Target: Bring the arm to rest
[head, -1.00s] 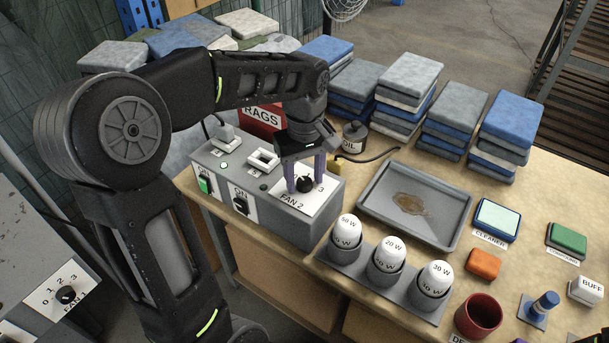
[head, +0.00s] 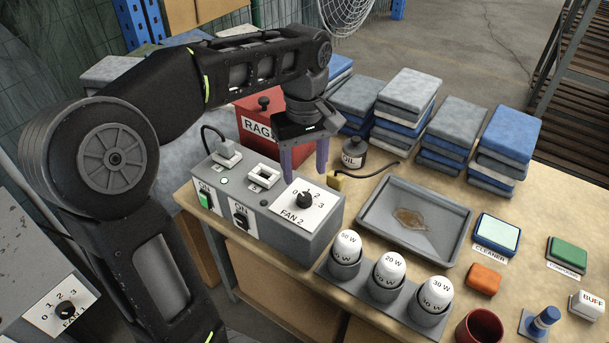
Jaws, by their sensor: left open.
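My left arm comes in from the left of the head view and reaches over the grey control box (head: 318,236). My left gripper (head: 304,168) points down above the back of the box, with its two purple fingers apart and nothing between them. The black FAN 2 knob (head: 304,199) on the box's white dial plate (head: 288,212) stands in front of and below the fingers, clear of them. The dial shows 0 to 3; the knob's exact setting is too small to tell. My right gripper is not in view.
A red RAGS box (head: 258,130) is behind the gripper. An OIL can (head: 354,153) stands just right of it. A grey tray (head: 372,222), several bulbs in holders (head: 384,288) and stacks of folded cloths (head: 408,98) fill the bench to the right. Another fan panel (head: 62,305) is at lower left.

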